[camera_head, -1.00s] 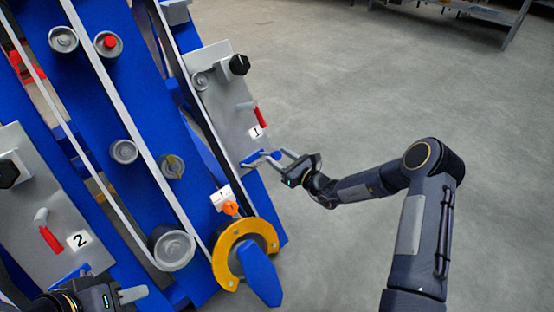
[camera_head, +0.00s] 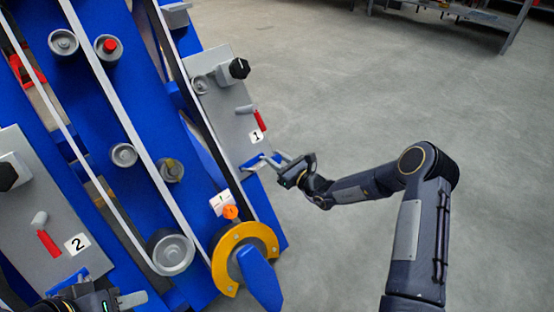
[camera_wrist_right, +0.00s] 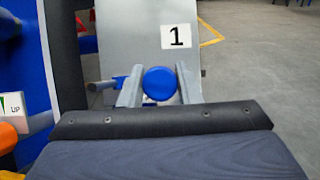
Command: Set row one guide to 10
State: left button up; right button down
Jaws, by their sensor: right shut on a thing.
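The row one panel (camera_head: 232,105) is a grey plate marked 1, with a black knob (camera_head: 239,68) at its upper part and a red-handled lever (camera_head: 260,120) near its right edge. A blue handle sits at the plate's lower end; its round knob (camera_wrist_right: 160,83) shows in the right wrist view. My right gripper (camera_head: 270,163) is shut on this blue knob, with one finger on each side. My left gripper (camera_head: 130,298) is at the bottom left, by the panel marked 2 (camera_head: 55,215); its jaws are mostly cut off.
A yellow ring with a blue lever (camera_head: 260,277) and an orange knob (camera_head: 231,212) are below panel one. Blue chassis beams (camera_head: 120,115) carry belts and grey rollers (camera_head: 170,250). Open grey floor lies to the right.

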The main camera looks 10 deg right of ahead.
jog(key=shift+s+a+r+p, duration=0.15)
jog(key=shift+s+a+p, duration=0.05)
jog(key=shift+a+p, duration=0.15)
jog(key=shift+s, duration=0.1)
jog(key=c, duration=1.1)
grip_release()
jog(key=p+v, duration=0.2)
jog(key=v, duration=0.5)
jog(key=shift+s+d+p, duration=0.25)
jog(key=shift+s+p, duration=0.05)
